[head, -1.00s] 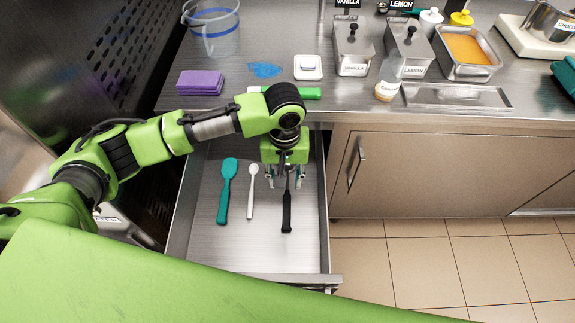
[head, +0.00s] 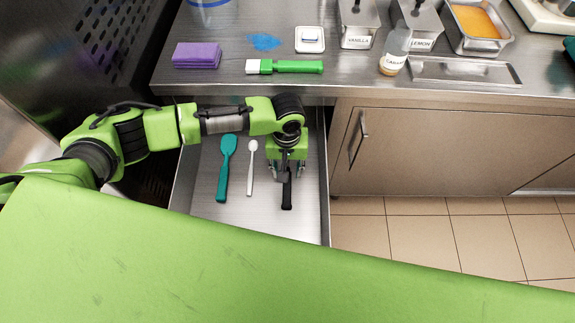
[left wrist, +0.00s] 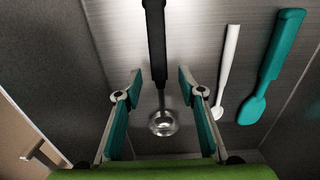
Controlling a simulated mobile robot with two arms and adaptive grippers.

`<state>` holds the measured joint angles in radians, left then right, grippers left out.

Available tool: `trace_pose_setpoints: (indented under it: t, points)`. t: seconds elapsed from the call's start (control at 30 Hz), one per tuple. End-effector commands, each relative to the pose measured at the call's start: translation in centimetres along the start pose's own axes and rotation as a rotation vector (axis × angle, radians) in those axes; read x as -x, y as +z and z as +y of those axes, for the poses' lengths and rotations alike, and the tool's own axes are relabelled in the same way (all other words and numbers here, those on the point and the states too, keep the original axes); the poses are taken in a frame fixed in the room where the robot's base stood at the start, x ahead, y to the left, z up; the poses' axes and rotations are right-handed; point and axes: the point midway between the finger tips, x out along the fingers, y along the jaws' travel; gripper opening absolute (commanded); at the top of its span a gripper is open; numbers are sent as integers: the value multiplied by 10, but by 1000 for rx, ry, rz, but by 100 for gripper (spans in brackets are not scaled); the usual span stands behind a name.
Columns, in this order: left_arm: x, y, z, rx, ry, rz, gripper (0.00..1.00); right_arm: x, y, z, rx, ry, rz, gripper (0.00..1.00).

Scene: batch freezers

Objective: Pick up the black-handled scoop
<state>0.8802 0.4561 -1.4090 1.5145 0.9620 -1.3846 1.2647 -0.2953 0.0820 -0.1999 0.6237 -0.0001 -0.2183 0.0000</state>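The black-handled scoop (head: 287,192) lies in the open drawer, to the right of the other utensils. In the left wrist view its black handle (left wrist: 156,45) points up the picture and its round metal head (left wrist: 163,122) lies between my fingers. My left gripper (head: 286,174) is over the scoop; in the left wrist view its fingers (left wrist: 156,82) are spread apart, one on each side of the scoop and not seen touching it. The gripper hides the scoop's head in the head view. My right gripper is not in view.
A teal spatula (head: 225,170) and a white spoon (head: 251,168) lie left of the scoop in the drawer (head: 205,205). The drawer walls are close on both sides. The counter edge (head: 400,96) overhangs behind, with a green-handled brush (head: 290,66) on top.

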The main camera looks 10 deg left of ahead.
Motion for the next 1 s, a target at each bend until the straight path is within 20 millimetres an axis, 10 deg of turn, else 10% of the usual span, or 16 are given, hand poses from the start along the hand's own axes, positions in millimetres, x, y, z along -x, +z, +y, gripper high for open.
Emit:
trace_pose_setpoints:
  t: [0.47, 0.63, 1.0]
  points:
    - [-33, 2, 1, 0, 0, 0, 36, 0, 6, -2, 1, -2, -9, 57]
    - [-33, 2, 1, 0, 0, 0, 0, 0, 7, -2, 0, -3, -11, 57]
    - [-29, 2, 1, 0, 1, 1, 0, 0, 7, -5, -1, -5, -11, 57]
